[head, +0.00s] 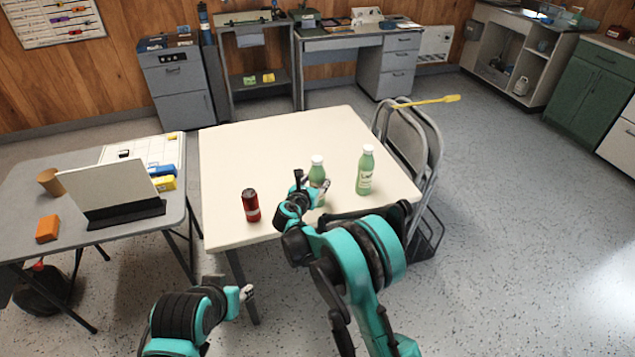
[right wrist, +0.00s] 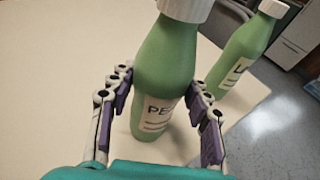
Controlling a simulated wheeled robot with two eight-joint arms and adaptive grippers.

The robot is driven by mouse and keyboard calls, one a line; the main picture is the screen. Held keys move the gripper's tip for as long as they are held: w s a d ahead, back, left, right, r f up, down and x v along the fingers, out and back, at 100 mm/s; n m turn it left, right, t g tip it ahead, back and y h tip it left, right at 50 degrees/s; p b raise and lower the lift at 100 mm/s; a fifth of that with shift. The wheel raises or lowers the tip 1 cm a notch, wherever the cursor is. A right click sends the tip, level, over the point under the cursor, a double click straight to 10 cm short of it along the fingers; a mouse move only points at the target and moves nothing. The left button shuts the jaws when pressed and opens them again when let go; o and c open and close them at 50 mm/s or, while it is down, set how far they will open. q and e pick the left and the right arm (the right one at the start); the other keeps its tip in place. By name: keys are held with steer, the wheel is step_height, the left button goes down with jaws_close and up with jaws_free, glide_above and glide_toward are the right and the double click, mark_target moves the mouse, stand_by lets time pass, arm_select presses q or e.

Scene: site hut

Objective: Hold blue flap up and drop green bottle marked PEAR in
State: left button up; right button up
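The green bottle marked PE..., its last letters hidden (right wrist: 160,90), stands upright on the cream table (head: 270,140); in the head view it is the left green bottle (head: 317,174). My right gripper (right wrist: 158,98) has its fingers on both sides of this bottle, with a slight gap at the left finger; it also shows in the head view (head: 312,192). A second green bottle (head: 365,172) stands to the right, its label partly seen in the wrist view. My left gripper (head: 243,294) is low, in front of the table; its fingers are too small to read. I cannot make out a blue flap.
A grey folding table (head: 110,235) at left holds a tilted panel (head: 105,188), an orange block (head: 47,229) and blue and yellow items (head: 162,171). Folded chairs (head: 410,140) lean at the table's right. The table's back is clear.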

mark_target(316, 171)
steer(key=shift+c, duration=0.9)
steer(key=shift+r+p, duration=1.35)
steer(key=shift+r, duration=1.2)
